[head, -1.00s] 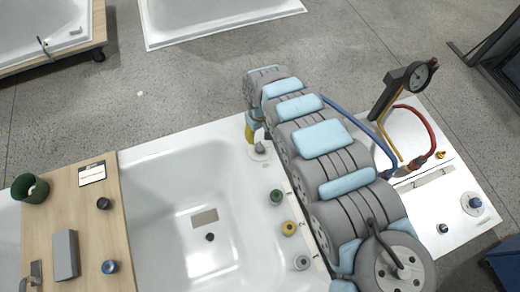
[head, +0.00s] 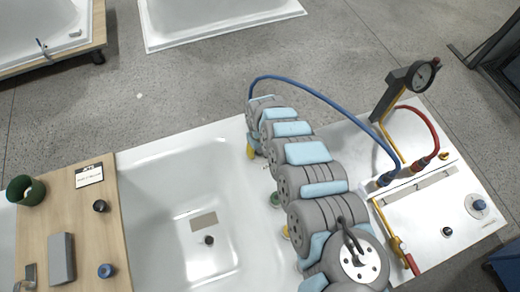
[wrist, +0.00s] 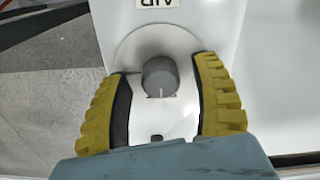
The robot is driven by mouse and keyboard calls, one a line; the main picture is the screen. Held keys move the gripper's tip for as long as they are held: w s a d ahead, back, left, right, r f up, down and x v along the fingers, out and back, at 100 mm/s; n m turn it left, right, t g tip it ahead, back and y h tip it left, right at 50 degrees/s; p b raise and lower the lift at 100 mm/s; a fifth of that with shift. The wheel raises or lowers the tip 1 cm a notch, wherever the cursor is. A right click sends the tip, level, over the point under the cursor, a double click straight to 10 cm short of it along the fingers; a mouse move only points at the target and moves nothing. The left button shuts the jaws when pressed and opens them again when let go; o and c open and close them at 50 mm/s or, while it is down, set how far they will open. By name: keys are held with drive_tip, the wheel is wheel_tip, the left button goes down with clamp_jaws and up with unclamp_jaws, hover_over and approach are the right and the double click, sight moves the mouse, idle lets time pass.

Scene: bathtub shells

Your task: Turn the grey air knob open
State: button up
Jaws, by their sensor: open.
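The grey air knob (wrist: 159,77) stands on a round white plate (wrist: 135,45) in the wrist view, below an upside-down AIR label (wrist: 158,3). A short pale mark on its face points toward the bottom of the picture. My gripper (wrist: 163,70) is open, with one ribbed yellow finger on each side of the knob. Gaps show between the knob and both fingers, so neither appears to touch it. In the head view, only a bit of yellow finger (head: 250,152) shows past my arm, and the knob is hidden.
A blue hose (head: 320,88) arcs from behind my arm to fittings on the right panel (head: 440,205). A dial gauge (head: 424,74) and red hose (head: 428,125) stand there. Partly covered knobs (head: 275,199) line the tub rim. The tub basin (head: 165,215) is open at left.

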drive_tip(key=shift+f, duration=0.15)
clamp_jaws()
